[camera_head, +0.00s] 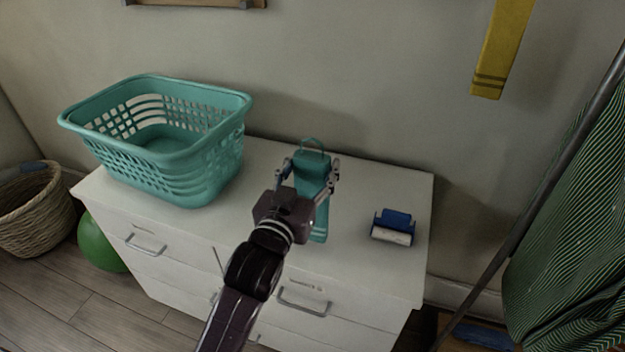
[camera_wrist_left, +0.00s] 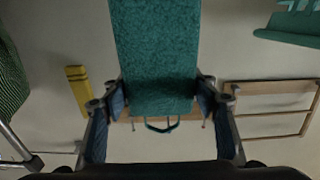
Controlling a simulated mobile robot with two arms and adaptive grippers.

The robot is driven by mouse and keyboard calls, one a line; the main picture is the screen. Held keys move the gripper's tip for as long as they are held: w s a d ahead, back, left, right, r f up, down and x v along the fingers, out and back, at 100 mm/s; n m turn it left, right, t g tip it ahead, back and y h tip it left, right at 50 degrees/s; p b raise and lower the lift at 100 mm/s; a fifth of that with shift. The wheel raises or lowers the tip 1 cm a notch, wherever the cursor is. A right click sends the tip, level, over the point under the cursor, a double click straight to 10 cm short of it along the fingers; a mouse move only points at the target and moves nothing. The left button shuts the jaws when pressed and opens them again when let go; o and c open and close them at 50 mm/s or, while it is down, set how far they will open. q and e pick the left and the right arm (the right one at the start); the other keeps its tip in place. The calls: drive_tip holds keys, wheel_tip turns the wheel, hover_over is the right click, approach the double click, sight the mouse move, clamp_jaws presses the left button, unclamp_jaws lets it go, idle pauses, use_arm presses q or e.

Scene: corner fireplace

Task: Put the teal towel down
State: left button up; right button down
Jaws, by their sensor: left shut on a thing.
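The teal towel (camera_head: 312,168) is a narrow folded strip with a small loop at its upper end. My left gripper (camera_head: 308,172) is shut on it near the loop end, and the towel hangs down behind the gripper over the white dresser top. In the left wrist view the towel (camera_wrist_left: 155,50) fills the middle between the two fingers of the gripper (camera_wrist_left: 160,95). I cannot tell whether its lower end touches the dresser top. My right gripper is not in view.
The white dresser (camera_head: 375,270) carries a teal laundry basket (camera_head: 200,165) at left and a blue brush-like item (camera_head: 393,226) at right. A yellow towel (camera_head: 500,50) hangs on the wall. A green striped cloth (camera_head: 575,220) and a pole stand at right. The dresser top between basket and blue item is free.

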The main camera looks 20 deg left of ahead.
use_arm(q)
drive_tip(key=shift+f, duration=1.8)
drive_tip(key=o, duration=1.4)
drive_tip(key=shift+f, duration=0.1)
drive_tip(key=shift+r, duration=0.3)
drive_tip(key=b, duration=0.2)
approach(309, 185)
